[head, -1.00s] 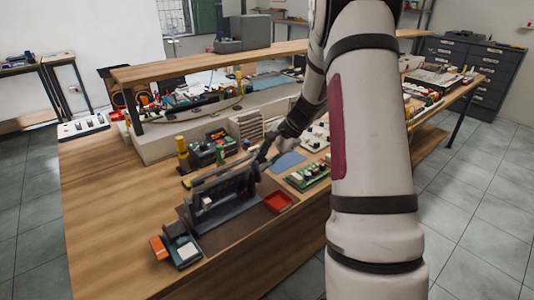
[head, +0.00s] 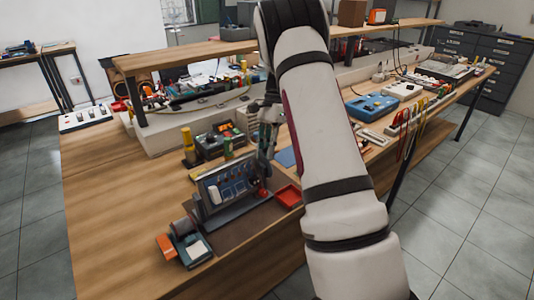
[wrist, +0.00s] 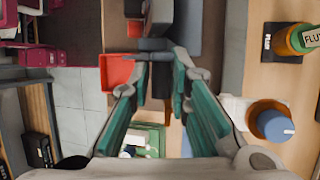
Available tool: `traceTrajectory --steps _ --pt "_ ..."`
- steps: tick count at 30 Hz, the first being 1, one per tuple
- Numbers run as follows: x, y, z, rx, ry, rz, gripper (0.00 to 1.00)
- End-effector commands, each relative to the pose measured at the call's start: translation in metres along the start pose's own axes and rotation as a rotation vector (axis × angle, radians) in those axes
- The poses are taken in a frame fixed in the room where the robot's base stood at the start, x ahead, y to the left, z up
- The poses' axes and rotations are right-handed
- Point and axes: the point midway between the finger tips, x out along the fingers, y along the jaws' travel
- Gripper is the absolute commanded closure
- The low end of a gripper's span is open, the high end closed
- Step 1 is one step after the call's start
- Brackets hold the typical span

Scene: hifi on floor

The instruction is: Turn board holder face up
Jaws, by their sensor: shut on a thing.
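The board holder (head: 228,187) is a dark frame on a stand on the workbench in the head view. Its panel is tilted upright, and a face with several pale components shows toward the head camera. My gripper (head: 265,172) is at the right end of the frame, with its fingers partly hidden behind my arm and the frame. In the wrist view, the teal-padded fingers of my gripper (wrist: 156,62) converge on a dark grey part of the board holder (wrist: 154,45). They are shut on that part; the exact contact is hard to see.
A red tray (head: 288,196) lies right of the holder. An orange and grey device (head: 184,245) stands in front, left. Yellow containers (head: 188,145) and a box of parts (head: 220,139) stand behind. The bench's left side (head: 105,205) is clear.

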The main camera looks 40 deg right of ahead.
Motion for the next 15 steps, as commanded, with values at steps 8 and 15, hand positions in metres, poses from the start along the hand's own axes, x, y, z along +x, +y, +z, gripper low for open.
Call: traceTrajectory --steps 8,15 --pt "0.0023 -0.0098 0.0037 0.002 0.000 0.017 1.00" --pt "0.0027 -0.0093 0.0036 0.002 0.000 0.020 1.00"
